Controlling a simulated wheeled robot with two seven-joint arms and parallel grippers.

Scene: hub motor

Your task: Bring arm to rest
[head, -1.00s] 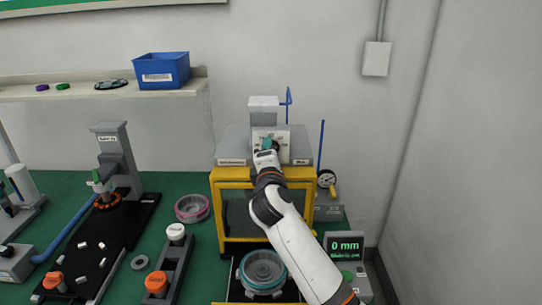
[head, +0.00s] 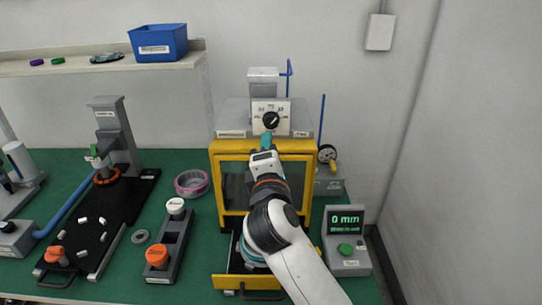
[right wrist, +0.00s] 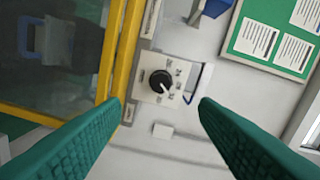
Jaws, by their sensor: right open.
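My right arm comes up from the bottom in the head view. Its gripper (head: 266,140) is in front of the yellow-framed press (head: 218,180), just below the dial. In the right wrist view the green fingers (right wrist: 160,112) are wide apart with nothing between them. The black dial knob (head: 271,120) on its white plate stands clear of the fingers; it also shows in the right wrist view (right wrist: 160,82). A round hub part (head: 243,254) sits in the press's drawer, mostly hidden by my arm. My left gripper is not in view.
A display box (head: 347,240) reading 0 mm stands to the right of the press. A gauge (head: 327,155) is behind it. A pink-grey ring (head: 192,183), a rack with white and orange knobs (head: 170,240) and a black fixture board (head: 75,235) lie left.

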